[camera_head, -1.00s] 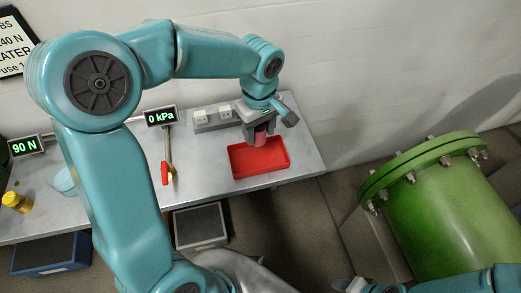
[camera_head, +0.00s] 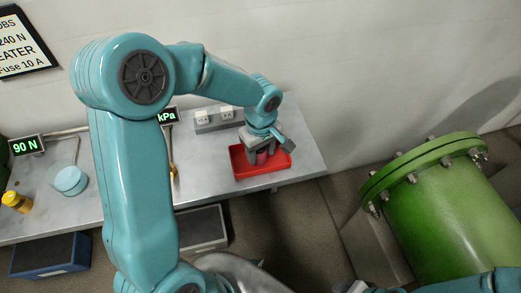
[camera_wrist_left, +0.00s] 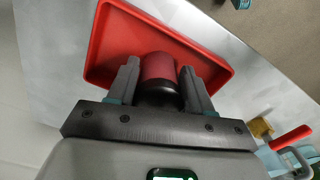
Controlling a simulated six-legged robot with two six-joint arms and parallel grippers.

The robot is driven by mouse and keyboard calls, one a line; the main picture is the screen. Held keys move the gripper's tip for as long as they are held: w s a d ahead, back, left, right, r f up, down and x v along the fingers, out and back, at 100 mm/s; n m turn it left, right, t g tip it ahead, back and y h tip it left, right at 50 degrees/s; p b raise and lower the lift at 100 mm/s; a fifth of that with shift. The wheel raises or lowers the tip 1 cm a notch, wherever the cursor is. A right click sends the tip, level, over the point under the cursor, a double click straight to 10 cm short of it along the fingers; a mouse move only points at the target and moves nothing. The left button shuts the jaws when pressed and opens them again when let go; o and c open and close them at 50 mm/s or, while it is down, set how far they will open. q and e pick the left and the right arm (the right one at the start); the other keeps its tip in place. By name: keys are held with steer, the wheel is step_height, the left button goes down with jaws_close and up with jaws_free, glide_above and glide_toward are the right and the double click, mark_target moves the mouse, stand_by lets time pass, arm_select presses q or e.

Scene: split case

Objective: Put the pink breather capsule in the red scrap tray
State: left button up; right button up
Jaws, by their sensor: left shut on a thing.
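My left gripper (camera_head: 262,156) is low over the red scrap tray (camera_head: 238,163), with its fingertips near or inside the rim. It is shut on the pink breather capsule (camera_head: 261,158), which looks dark pinkish red with a black end. In the left wrist view the capsule (camera_wrist_left: 157,68) sits between the two grey fingers, in front of the tray (camera_wrist_left: 110,38). I cannot tell whether the capsule touches the tray floor. Only part of my right arm shows at the lower right, and its gripper is not visible.
The tray lies on a grey bench (camera_head: 305,160), near its right end. A socket block (camera_head: 215,118) stands behind it. A yellow jar (camera_head: 17,202) and a pale blue round piece (camera_head: 70,180) are at the left. A green flanged vessel (camera_head: 435,210) is at the right.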

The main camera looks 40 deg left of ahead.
arm_select(q)
steer(key=o, duration=1.1)
steer(key=shift+w, duration=0.1)
steer(key=shift+c, duration=0.2)
steer(key=shift+r+p, duration=0.15)
steer(key=shift+p, duration=0.15)
steer(key=shift+r, duration=0.35)
step_height(320, 180, up, 11)
steer(key=shift+r+p, duration=0.2)
steer(key=shift+p, duration=0.15)
steer(key=shift+f, duration=0.1)
